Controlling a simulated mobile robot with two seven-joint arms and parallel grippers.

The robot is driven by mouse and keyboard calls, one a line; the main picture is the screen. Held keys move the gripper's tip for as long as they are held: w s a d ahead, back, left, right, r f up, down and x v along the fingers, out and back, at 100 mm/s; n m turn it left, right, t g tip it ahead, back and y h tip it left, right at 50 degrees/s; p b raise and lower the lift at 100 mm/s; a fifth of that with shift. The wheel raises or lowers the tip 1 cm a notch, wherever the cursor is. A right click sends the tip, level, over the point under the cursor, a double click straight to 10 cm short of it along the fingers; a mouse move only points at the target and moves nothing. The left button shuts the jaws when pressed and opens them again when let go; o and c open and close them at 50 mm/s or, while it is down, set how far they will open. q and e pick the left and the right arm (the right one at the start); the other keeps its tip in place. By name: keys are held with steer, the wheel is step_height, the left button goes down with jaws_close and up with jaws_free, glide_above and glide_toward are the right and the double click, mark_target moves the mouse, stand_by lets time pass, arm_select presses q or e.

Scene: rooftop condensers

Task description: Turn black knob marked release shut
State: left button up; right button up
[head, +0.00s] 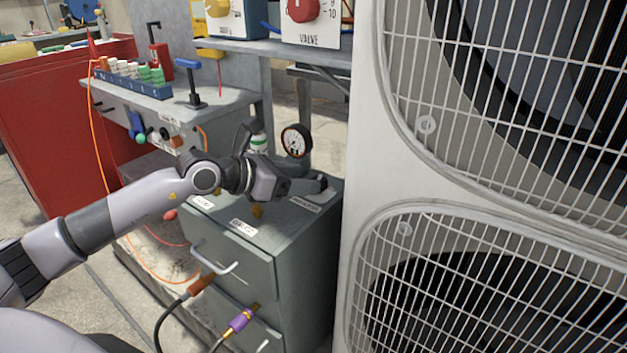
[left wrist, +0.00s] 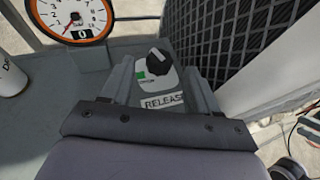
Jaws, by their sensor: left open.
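The black knob (left wrist: 158,58) sits on a light round-ended plate with a small green mark (left wrist: 141,75) in the left wrist view. The label RELEASE (left wrist: 163,101) is just below it. My left gripper (left wrist: 160,72) is open, with one finger on each side of the plate; the knob shows between and just beyond the fingertips. I cannot tell whether the fingers touch it. My right gripper is not in view.
A dial gauge (head: 296,141) stands behind the gripper; it also shows in the left wrist view (left wrist: 70,18). A large condenser unit (head: 362,140) rises close on the right. Hoses hang at the cabinet front.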

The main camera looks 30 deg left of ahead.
arm_select(q)
steer(key=shift+x, duration=1.75)
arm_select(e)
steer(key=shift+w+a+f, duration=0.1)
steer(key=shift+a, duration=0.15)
